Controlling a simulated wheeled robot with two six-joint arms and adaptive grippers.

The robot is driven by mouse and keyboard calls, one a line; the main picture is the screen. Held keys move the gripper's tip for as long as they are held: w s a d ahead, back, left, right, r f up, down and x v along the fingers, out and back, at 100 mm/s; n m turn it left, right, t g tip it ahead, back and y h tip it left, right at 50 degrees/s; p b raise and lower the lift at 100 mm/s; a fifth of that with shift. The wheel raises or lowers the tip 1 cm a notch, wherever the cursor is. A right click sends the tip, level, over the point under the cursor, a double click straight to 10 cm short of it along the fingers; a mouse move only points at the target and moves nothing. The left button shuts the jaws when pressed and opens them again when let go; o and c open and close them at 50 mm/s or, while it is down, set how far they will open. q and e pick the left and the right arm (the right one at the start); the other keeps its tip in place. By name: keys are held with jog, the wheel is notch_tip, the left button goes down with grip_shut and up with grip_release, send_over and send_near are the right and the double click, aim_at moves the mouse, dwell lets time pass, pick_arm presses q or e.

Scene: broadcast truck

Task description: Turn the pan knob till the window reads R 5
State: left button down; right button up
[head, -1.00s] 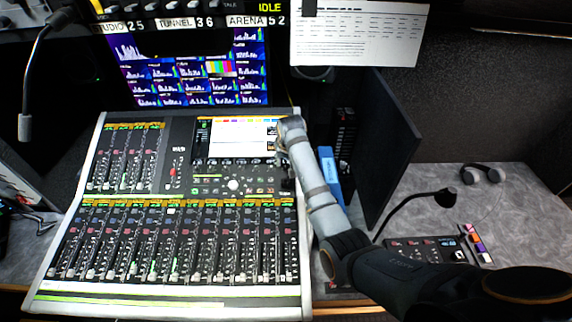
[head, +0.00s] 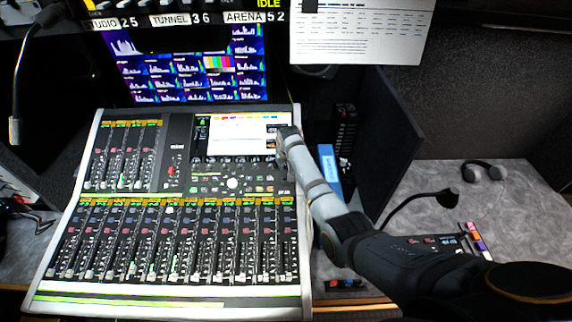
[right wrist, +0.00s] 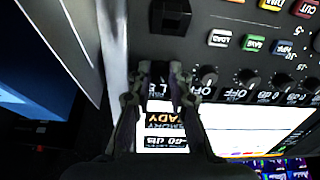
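The mixing console (head: 110,194) has a bright touchscreen (head: 235,131). My right gripper (head: 282,152) is at the screen's right edge, largely hidden by its own wrist. In the right wrist view my right gripper (right wrist: 161,72) has its two dark fingers close together, one on each side of the pan knob's place at the end of a knob row. The fingers largely hide that knob. The small window (right wrist: 158,89) between the fingers seems to read L 8. I cannot tell whether the fingers touch the knob. My left gripper is not in view.
Neighbouring knobs (right wrist: 207,76) marked OFF stand close beside the fingers. Coloured LOAD and SAVE buttons (right wrist: 220,38) are near too. A monitor (head: 187,62) stands behind the console, and a dark upright panel (head: 400,150) is to the right. A gooseneck microphone (head: 447,197) and headset (head: 484,170) are further right.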

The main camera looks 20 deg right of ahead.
grip_shut()
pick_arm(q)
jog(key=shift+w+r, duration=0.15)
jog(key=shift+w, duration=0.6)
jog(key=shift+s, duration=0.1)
pick_arm(e)
jog(key=shift+r+m+p, duration=0.1)
jog(key=shift+m+p, duration=0.2)
jog(key=shift+m, duration=0.4)
jog(key=m+p, duration=0.1)
jog(key=m, duration=0.5)
jog(key=shift+m, duration=0.4)
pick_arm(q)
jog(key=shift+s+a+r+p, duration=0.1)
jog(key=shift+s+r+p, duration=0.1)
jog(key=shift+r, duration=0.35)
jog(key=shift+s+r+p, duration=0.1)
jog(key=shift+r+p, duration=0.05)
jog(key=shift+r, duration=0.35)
pick_arm(e)
jog(key=shift+a+m, duration=0.1)
jog(key=shift+m, duration=1.5)
jog(key=shift+m, duration=0.3)
